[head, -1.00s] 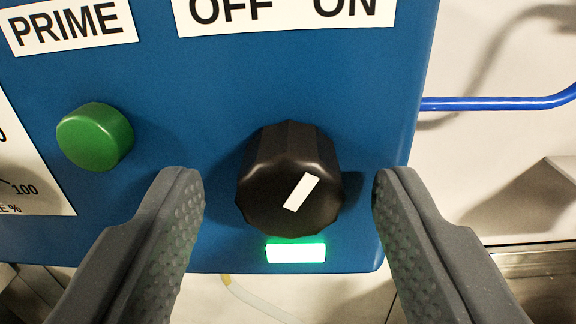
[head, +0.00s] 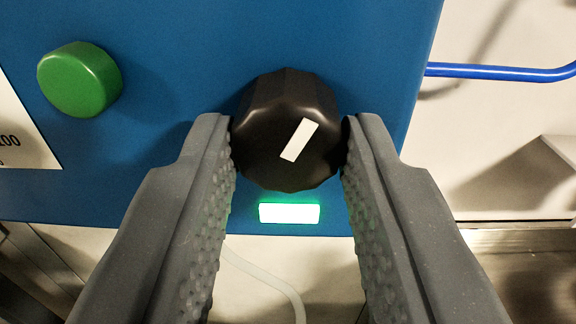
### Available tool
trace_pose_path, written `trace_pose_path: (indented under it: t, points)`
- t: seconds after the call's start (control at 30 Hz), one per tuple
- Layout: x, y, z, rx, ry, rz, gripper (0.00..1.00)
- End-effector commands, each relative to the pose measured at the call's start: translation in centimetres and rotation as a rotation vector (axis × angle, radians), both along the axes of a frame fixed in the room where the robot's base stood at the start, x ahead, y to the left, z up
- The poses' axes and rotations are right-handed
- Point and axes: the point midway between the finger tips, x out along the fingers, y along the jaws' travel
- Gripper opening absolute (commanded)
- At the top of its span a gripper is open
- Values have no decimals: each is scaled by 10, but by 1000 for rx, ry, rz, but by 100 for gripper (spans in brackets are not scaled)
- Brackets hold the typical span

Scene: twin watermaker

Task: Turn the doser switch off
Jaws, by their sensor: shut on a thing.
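The doser switch is a black ribbed knob (head: 270,150) on a blue panel, right of centre. Its white pointer mark (head: 299,140) tilts to the upper right. A lit green lamp (head: 289,213) glows just below it. My gripper (head: 289,140) is shut on the knob, one grey padded finger against its left side and one against its right. The OFF and ON labels are out of view now; in the earlier frame ON stood above right and OFF above left of the knob.
A green round button (head: 80,79) sits on the blue panel (head: 180,60) to the left of the knob. A blue hose (head: 500,72) runs off the panel's right side. A pale tube (head: 262,275) hangs below.

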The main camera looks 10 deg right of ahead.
Motion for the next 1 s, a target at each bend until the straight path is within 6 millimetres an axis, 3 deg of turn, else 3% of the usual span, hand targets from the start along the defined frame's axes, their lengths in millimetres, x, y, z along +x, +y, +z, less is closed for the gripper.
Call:
trace_pose_path:
  t: [1.0]
  points:
    - [2,2,2,-803,214,4,6]
